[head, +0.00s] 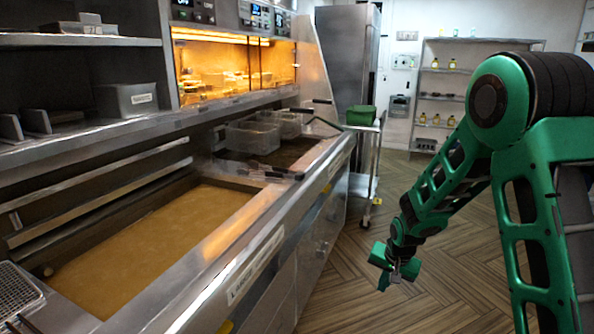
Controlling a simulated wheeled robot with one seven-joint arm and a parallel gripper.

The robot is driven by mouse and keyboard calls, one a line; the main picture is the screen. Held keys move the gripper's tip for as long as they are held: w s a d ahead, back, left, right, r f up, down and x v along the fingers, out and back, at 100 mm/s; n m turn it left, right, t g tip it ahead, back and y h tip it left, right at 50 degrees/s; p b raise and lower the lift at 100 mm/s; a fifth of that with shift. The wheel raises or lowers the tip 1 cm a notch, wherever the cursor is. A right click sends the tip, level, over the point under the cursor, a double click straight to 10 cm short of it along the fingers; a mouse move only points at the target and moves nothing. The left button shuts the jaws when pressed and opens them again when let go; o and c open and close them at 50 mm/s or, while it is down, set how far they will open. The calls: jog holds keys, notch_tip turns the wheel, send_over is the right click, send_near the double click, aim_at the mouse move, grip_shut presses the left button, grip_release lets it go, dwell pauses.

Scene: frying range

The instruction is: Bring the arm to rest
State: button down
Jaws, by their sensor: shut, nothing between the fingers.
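My gripper (391,272) hangs at the end of my green arm, in the lower right of the head view. It is over the floor, to the right of the fryer range's front and apart from it. The gripper is shut with nothing in it. My arm bends at the elbow, and its forearm slopes down to the left.
The fryer vat (150,250) with brown oil fills the left. Wire baskets (253,136) hang over a farther vat, their handles sticking out right. A cart with a green bin (361,115) stands beyond. The wooden floor (440,262) around my gripper is clear.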

jog(key=s+d+r+g+h, duration=0.1)
jog(key=s+d+r+g, duration=0.1)
jog(key=s+d+r, duration=1.25)
jog(key=s+r, duration=0.2)
jog(key=s, duration=1)
jog(key=s+r+g+y, duration=0.1)
jog(key=s+r, duration=0.2)
jog(key=s, duration=0.9)
jog(key=shift+s+d, duration=0.15)
jog(key=shift+d, duration=0.15)
